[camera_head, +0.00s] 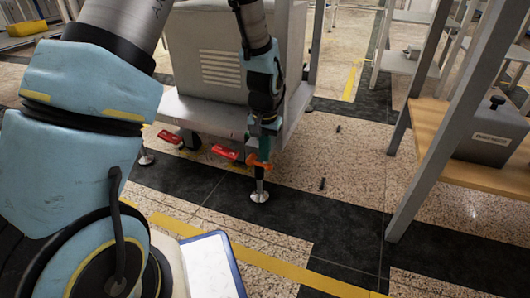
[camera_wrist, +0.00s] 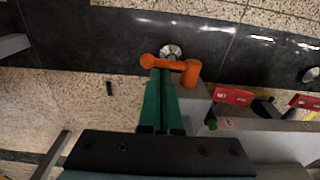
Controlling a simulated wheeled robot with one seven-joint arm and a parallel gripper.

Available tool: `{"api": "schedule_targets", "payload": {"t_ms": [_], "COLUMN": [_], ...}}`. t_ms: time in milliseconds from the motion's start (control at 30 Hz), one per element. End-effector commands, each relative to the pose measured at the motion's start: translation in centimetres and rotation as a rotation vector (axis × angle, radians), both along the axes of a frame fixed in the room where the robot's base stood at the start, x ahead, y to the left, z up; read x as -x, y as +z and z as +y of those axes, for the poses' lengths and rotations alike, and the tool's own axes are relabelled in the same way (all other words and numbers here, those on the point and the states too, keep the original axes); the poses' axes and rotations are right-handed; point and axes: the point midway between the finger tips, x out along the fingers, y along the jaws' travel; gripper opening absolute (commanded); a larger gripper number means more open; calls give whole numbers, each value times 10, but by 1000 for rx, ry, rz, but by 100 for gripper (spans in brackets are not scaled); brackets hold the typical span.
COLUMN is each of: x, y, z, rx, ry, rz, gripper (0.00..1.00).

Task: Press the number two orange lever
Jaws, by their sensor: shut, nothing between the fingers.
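An orange lever (camera_head: 257,162) sits low at the near corner of the grey cabinet, just above a levelling foot. In the wrist view the orange lever (camera_wrist: 190,73) lies across my fingertips, with a rounded end on each side. My gripper (camera_head: 264,148) points down at it; its green fingers (camera_wrist: 160,75) are shut together with nothing between them. The tips overlap the lever's middle in the wrist view; I cannot tell whether they touch. No number on the orange lever is readable.
Two red levers with white markings (camera_head: 224,152) (camera_head: 169,136) stick out left of the orange one under the cabinet (camera_head: 205,65). A wooden-shelved rack (camera_head: 460,150) with a grey box stands at the right. Small dark bits lie on the floor between.

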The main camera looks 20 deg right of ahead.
Motion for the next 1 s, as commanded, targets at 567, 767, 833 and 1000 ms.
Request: {"api": "schedule_targets", "payload": {"t_ms": [567, 767, 833, 1000], "x": [2, 3, 3, 4], "y": [-2, -3, -4, -5], "z": [-2, -3, -3, -4], "rx": [-42, -60, -67, -88], "ry": [-1, -3, -2, -3], "rz": [-39, -54, -60, -80], "gripper": [0, 0, 0, 0]}}
